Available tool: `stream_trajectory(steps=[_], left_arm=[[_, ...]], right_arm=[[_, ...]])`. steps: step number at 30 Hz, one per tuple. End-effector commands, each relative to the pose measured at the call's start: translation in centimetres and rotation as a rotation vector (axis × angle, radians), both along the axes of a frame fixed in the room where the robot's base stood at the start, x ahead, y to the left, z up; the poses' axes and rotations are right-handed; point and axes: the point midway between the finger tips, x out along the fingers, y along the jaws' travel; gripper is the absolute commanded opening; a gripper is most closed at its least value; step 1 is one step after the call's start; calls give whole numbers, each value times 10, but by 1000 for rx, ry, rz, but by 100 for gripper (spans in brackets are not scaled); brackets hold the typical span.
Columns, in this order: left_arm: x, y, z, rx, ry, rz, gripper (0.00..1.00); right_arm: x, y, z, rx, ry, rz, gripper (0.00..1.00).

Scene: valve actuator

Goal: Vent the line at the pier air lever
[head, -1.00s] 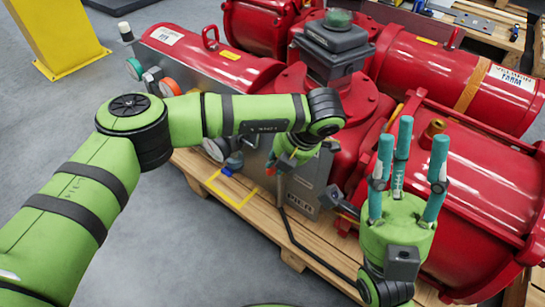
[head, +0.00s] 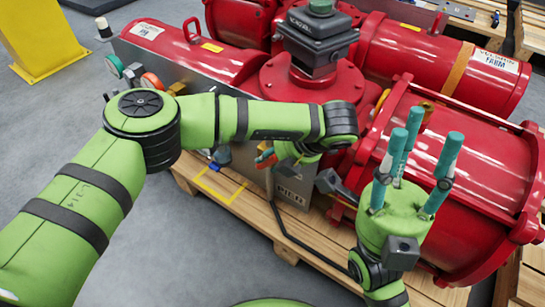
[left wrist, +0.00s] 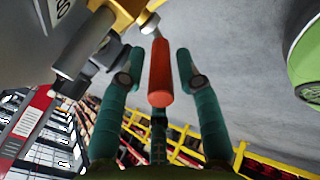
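An orange-red lever handle (left wrist: 160,72) stands between the fingers of my left gripper (left wrist: 160,65) in the left wrist view. The fingers are spread on both sides of it, and narrow gaps show, so they are not closed on it. In the head view, my left gripper (head: 264,157) is low at the front of the red valve actuator (head: 315,85), with a bit of orange at its fingertips. My wrist and hand hide most of the lever's mount there. My right gripper (head: 413,150) points up, open and empty, in front of the right red cylinder.
The actuator rests on a wooden pallet (head: 235,222). A yellow post (head: 45,40) stands back left. The grey floor at left is clear.

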Motion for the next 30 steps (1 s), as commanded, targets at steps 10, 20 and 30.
stream_trajectory(steps=[10, 20, 30], left_arm=[[-1, 0, 1, 2, 1, 0, 44], [-18, -26, 44, 0, -2, -4, 44], [-38, -53, 91, 1, 0, 0, 44]], right_arm=[[0, 0, 0, 1, -2, -1, 40], [0, 0, 0, 0, -1, 0, 40], [0, 0, 0, 0, 0, 0, 40]])
